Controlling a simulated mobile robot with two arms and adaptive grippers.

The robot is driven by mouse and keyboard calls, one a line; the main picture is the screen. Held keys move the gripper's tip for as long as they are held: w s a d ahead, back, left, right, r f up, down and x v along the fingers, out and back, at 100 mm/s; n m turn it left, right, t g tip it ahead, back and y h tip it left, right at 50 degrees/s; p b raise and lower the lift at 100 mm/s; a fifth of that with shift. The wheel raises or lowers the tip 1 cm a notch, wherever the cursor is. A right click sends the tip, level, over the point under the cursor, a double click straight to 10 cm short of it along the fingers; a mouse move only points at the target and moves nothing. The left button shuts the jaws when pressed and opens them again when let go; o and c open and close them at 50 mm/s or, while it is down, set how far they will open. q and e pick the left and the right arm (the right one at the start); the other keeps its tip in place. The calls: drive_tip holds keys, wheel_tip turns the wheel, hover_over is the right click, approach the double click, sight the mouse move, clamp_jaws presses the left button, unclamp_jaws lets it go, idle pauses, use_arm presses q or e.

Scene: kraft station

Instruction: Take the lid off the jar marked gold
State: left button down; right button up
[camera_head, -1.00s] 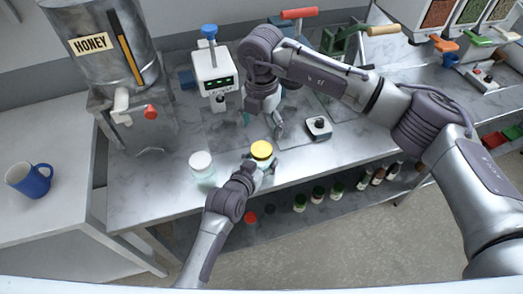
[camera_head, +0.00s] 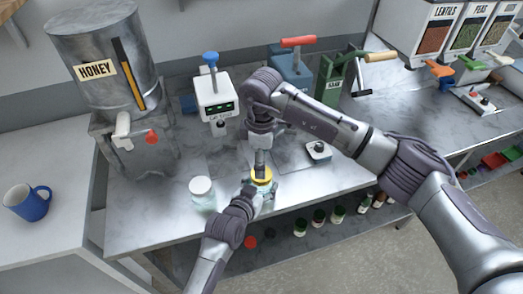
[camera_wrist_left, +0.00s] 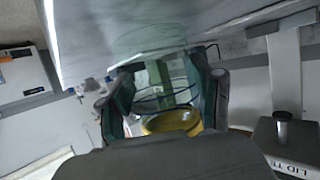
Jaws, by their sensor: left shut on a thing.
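The jar with the gold lid (camera_head: 261,175) stands near the front edge of the metal table. My left gripper (camera_head: 257,191) is shut around the glass body of this jar (camera_head: 267,187). The left wrist view shows its two fingers (camera_wrist_left: 165,100) on either side of the glass, with the gold lid (camera_wrist_left: 172,123) in front. My right gripper (camera_head: 260,164) points down right over the gold lid; its fingers are too small and overlapped to tell open from shut, or whether they touch the lid. A second jar with a white lid (camera_head: 202,188) stands to the left.
A honey tank (camera_head: 105,60) stands at the left, with a white device (camera_head: 215,98) with a blue knob beside it. A small white device (camera_head: 318,151) sits right of the jar. Several bottles (camera_head: 337,214) stand on the lower shelf. A blue mug (camera_head: 27,203) is far left.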

sight(261, 184)
drive_tip(key=shift+f, duration=2.5)
